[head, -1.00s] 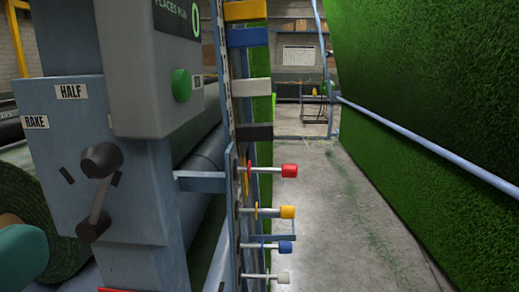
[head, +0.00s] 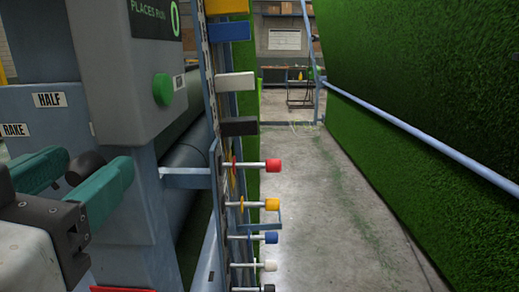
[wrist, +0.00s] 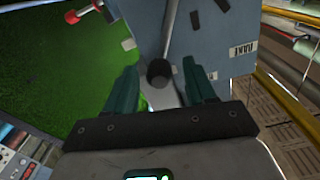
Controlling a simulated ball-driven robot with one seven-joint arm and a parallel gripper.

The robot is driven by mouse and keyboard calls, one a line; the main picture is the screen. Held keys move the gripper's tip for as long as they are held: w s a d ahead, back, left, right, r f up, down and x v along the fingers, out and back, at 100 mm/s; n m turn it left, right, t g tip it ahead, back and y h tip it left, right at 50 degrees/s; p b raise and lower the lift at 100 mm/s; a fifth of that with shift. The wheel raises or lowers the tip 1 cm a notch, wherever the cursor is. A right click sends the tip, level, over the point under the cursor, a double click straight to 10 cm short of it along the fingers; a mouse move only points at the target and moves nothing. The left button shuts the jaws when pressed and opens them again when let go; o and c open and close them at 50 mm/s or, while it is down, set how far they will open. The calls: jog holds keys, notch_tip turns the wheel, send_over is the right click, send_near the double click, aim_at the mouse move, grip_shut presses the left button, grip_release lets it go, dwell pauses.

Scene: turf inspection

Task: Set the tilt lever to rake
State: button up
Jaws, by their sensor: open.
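The tilt lever's dark round knob (head: 86,166) shows between the teal fingers of my gripper (head: 92,165) at the left of the head view. The fingers are apart, one on each side of it. Whether either touches the knob I cannot tell. The wrist view shows the knob (wrist: 158,73) between the fingertips and the pale lever rod (wrist: 171,25) running up from it to the blue-grey panel. My fingers hide the rod in the head view. The rake label (head: 14,130) is left of and below the half label (head: 49,100), both above my gripper.
A grey box with a green button (head: 162,89) stands just right of and above my gripper. A rack with several coloured knobs, including a red one (head: 273,166), is further right. Green turf (head: 430,90) and a blue rail (head: 420,138) line the right. The concrete floor (head: 330,220) between is clear.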

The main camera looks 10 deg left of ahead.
jog(key=shift+c, duration=0.5)
grip_shut()
